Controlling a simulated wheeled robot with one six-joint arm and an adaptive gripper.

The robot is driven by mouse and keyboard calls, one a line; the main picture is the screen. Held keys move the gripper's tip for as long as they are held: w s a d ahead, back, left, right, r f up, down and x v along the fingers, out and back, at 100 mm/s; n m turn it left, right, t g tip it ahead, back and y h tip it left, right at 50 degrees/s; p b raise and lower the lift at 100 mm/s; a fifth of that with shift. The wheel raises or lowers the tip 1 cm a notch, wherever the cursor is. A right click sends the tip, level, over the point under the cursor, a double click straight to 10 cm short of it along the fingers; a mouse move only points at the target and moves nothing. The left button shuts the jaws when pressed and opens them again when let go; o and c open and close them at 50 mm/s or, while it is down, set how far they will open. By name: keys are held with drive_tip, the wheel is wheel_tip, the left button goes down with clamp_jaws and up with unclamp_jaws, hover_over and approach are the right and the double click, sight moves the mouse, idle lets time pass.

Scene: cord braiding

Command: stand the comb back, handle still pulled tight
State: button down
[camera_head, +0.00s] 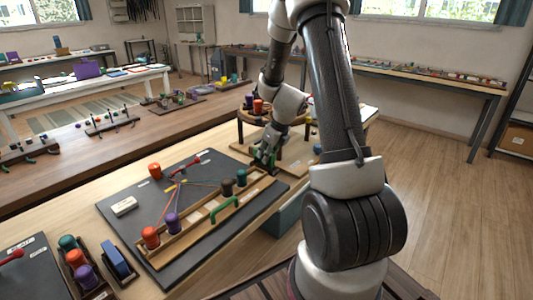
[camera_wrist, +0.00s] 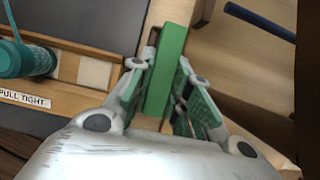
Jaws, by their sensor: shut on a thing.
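My gripper (camera_head: 263,160) is low over the right end of the wooden spool rail on the dark braiding board (camera_head: 128,208). In the wrist view my gripper (camera_wrist: 170,95) is shut on a green bar (camera_wrist: 168,60) lying between its fingers, near a "PULL TIGHT" label (camera_wrist: 24,98). The bar's lower part is hidden. A separate green arched handle (camera_head: 222,210) sits at the rail's front. A red-handled tool (camera_head: 186,164) lies at the board's back; I cannot tell which piece is the comb. Cords run from a yellow knot (camera_head: 178,181) to the spools.
Red (camera_head: 150,238), purple (camera_head: 172,222), black (camera_head: 227,187) and teal (camera_head: 240,178) spools stand along the rail. A round wooden stand with spools (camera_head: 258,107) is close behind my gripper.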

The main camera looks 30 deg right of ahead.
drive_tip(key=shift+f, duration=0.8)
drive_tip(key=c, duration=1.3)
unclamp_jaws()
drive_tip(key=shift+o, duration=0.2)
drive_tip(key=v, duration=1.2)
